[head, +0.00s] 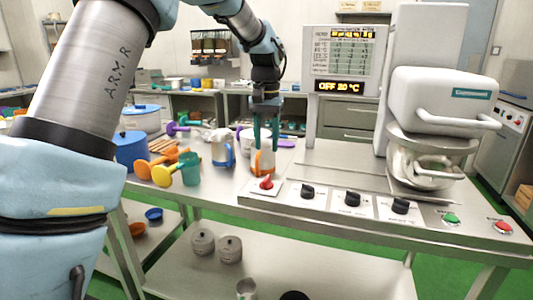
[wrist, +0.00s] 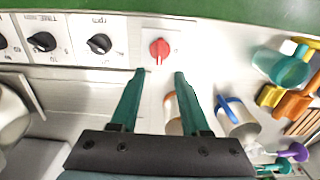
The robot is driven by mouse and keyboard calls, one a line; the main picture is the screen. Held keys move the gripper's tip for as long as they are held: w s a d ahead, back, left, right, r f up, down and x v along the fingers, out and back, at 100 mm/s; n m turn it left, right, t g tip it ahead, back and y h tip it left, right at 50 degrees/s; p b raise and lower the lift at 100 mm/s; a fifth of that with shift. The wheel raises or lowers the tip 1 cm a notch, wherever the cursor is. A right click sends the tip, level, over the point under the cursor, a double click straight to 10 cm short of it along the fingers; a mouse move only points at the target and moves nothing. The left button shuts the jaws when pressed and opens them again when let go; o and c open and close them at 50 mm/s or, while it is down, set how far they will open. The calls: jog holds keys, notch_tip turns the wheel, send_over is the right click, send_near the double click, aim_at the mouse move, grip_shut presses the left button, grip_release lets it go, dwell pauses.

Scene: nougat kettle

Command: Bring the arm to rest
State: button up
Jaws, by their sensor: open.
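My gripper (head: 265,148) points down over the steel worktop, behind the front control panel. It also shows in the wrist view (wrist: 160,73), with its two teal fingers apart and nothing gripped between the tips. A pale cup with an orange handle (head: 262,164) is just below the fingers in the head view. In the wrist view this cup (wrist: 171,112) is partly hidden by the right finger; I cannot tell whether they touch. A red knob (wrist: 160,48) lies just beyond the fingertips; the head view shows it on the panel (head: 266,184). My arm reaches across the upper left.
A cup with a blue handle (head: 222,152) stands left of the gripper. Green and orange scoops (head: 188,172) and a blue pot (head: 131,150) are further left. A display box (head: 340,85) and a large white mixer (head: 440,100) stand to the right. Black knobs (head: 352,199) line the front panel.

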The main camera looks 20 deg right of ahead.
dwell(0.4)
jog(key=a+f+n, duration=0.2)
jog(key=a, duration=0.9)
jog(key=a+f+n, duration=0.2)
jog(key=a, duration=0.8)
jog(key=s+a+f+n, duration=0.1)
jog(key=s+a+f, duration=0.1)
jog(key=s+a, duration=0.3)
jog(key=s+a+f+n+t, duration=0.1)
jog(key=s+a+f+n, duration=0.1)
jog(key=s+a, duration=0.4)
jog(key=a, duration=0.4)
jog(key=shift+a+f+n+t, duration=0.3)
jog(key=shift+f, duration=0.05)
